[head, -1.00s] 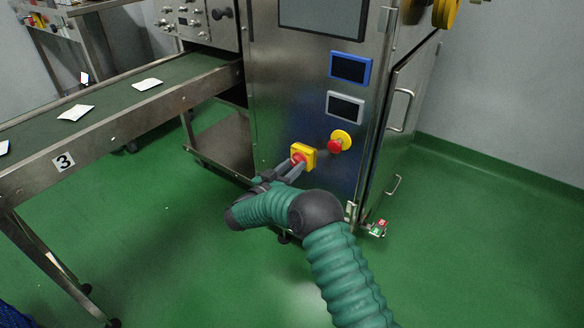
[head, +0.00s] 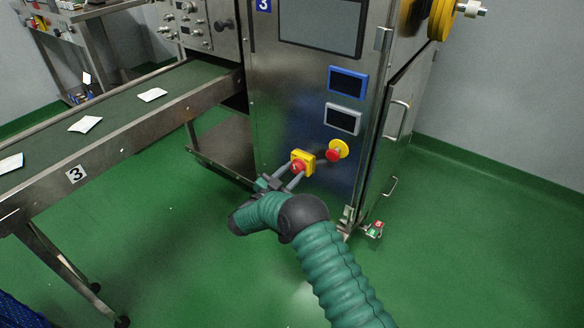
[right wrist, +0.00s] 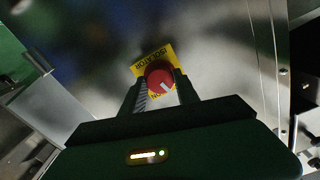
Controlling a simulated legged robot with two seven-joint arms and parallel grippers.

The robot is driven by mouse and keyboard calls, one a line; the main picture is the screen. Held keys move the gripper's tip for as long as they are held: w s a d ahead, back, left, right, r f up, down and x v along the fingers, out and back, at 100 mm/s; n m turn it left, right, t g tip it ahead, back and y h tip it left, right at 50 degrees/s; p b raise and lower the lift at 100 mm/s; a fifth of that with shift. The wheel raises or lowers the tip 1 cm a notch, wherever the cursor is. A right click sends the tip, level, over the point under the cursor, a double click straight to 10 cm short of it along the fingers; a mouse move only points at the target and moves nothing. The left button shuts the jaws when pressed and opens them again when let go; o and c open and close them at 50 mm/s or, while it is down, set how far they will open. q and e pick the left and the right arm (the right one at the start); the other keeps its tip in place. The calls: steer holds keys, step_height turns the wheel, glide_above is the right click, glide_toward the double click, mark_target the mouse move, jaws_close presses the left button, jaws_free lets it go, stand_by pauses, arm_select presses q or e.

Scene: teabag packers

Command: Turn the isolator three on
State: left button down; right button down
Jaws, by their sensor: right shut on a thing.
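The isolator is a red rotary knob on a yellow square plate (head: 307,157), on the front of the steel machine marked 3. In the right wrist view the red knob (right wrist: 159,79) shows a pale pointer mark, and the yellow plate (right wrist: 141,71) carries the word ISOLATOR. The plate looks tilted in that view. My right gripper (head: 297,170) reaches the knob from below left and is shut on it, one finger on each side. The fingers cover part of the plate. My left gripper is not in view.
A red emergency button on a yellow round base (head: 334,153) sits just right of the isolator. Above are two small displays (head: 347,82). A conveyor (head: 120,115) with white teabag packets runs to the left.

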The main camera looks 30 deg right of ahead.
steer(key=shift+f+m+p, duration=0.2)
steer(key=shift+m+p, duration=2)
steer(key=shift+m, duration=3.5)
steer(key=shift+s, duration=0.1)
steer(key=c, duration=1)
jaws_free()
steer(key=shift+o, duration=0.5)
steer(key=shift+r, duration=0.1)
steer(key=shift+a, duration=0.1)
